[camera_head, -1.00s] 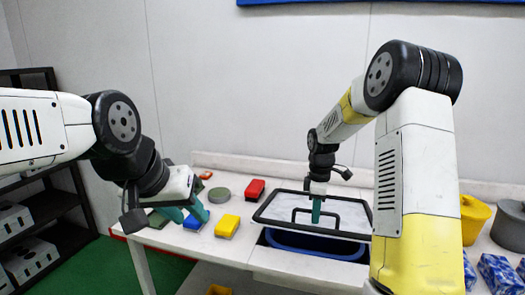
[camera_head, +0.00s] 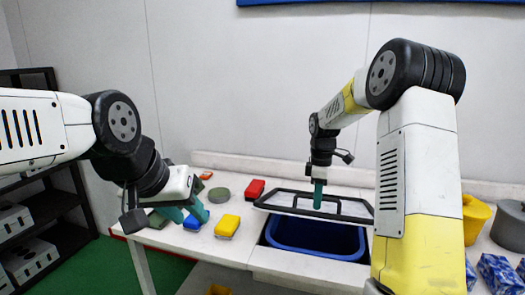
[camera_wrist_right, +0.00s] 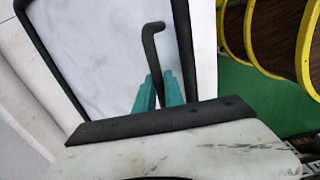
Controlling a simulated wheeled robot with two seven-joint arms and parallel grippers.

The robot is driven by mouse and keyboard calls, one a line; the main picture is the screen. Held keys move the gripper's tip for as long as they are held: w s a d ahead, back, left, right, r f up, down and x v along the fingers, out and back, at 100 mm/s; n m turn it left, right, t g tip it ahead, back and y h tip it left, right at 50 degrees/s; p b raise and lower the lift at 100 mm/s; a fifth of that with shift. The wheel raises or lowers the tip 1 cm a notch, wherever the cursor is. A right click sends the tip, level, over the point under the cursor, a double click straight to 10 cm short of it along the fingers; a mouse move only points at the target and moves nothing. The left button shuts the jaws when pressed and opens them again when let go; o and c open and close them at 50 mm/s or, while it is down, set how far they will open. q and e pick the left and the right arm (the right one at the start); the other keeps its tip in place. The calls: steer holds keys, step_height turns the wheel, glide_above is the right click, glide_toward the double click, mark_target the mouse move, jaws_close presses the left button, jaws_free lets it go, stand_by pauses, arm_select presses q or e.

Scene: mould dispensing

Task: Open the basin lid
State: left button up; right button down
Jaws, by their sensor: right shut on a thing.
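The basin lid (camera_head: 278,200) is a pale panel with a black rim and a black bar handle. It is raised and tilted above the back part of the blue basin (camera_head: 315,238), which is set into the white table and shows its open inside. My right gripper (camera_head: 318,197) is shut on the lid's handle. In the right wrist view the teal fingers (camera_wrist_right: 160,88) close around the black handle (camera_wrist_right: 152,45), with the pale lid (camera_wrist_right: 95,45) behind. My left gripper (camera_head: 190,213), with teal fingers, hangs over the table's left part; the fingers appear apart and hold nothing visible.
On the white table (camera_head: 255,257) stand a yellow block (camera_head: 228,225), a red block (camera_head: 255,189), a blue block (camera_head: 197,222) and a grey-green round piece (camera_head: 219,195). Yellow containers (camera_head: 474,215) and blue patterned boxes (camera_head: 497,272) are at the right. A black shelf (camera_head: 50,205) stands left.

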steer(key=shift+w, duration=0.1)
steer(key=shift+w+d+r, duration=0.2)
steer(key=shift+w+r, duration=0.35)
steer(key=shift+r, duration=0.35)
steer(key=shift+w+d+r, duration=0.2)
steer(key=shift+w+r, duration=0.35)
steer(key=shift+r, duration=0.3)
steer(key=shift+w+d+r, duration=0.2)
steer(key=shift+w+r, duration=0.45)
steer(key=shift+r, duration=0.15)
steer(key=shift+w+d+r, duration=0.2)
steer(key=shift+w+r, duration=0.45)
steer(key=shift+r, duration=0.15)
steer(key=shift+w+d+r, duration=0.2)
steer(key=shift+w+r, duration=0.55)
steer(key=shift+w+d+r, duration=0.2)
steer(key=shift+w+r, duration=0.5)
steer(key=shift+w, duration=0.05)
